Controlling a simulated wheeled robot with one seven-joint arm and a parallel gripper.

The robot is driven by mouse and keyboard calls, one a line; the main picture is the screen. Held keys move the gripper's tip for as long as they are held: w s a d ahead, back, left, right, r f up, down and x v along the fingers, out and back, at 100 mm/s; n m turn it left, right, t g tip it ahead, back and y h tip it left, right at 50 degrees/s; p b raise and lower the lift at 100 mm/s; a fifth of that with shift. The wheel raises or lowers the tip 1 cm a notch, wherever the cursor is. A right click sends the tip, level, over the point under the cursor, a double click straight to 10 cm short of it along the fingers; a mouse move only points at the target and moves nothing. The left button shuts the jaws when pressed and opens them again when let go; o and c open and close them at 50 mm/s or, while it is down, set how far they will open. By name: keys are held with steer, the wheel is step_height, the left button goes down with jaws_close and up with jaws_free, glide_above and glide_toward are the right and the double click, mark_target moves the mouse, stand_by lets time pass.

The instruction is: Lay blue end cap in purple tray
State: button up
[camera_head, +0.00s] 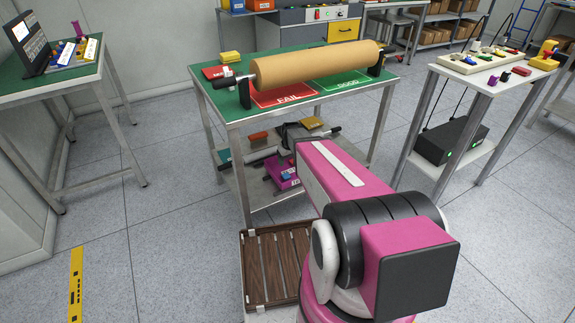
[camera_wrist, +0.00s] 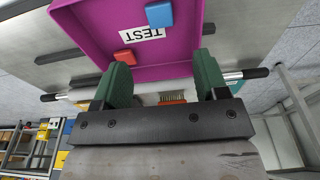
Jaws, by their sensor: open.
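The purple tray (camera_wrist: 95,25) fills the top of the wrist view, with an upside-down TEST label on its floor. It also shows on the lower shelf in the head view (camera_head: 289,184), partly hidden by my arm. A blue block-like piece (camera_wrist: 159,14), which looks like the blue end cap, lies in the tray beside the label. A red piece (camera_wrist: 124,57) lies nearer my fingers. My gripper (camera_wrist: 163,76) is open, with its green fingertips apart at the tray's near edge. Nothing shows held between them.
The shelf also holds a brush (camera_wrist: 172,98) and a dark-handled rod (camera_wrist: 248,74). Above it, the green tabletop (camera_head: 220,103) carries a large brown roll (camera_head: 315,64).

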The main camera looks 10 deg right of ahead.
steer(key=s+r+m+g, duration=0.1)
steer(key=s+r, duration=0.4)
steer(key=s, duration=0.4)
steer(key=s+r+m, duration=0.2)
steer(key=s+r, duration=0.3)
steer(key=s, duration=0.4)
steer(key=shift+s+r+m+g+h, duration=0.2)
steer(key=shift+m+g+h, duration=0.1)
steer(key=shift+g, duration=0.1)
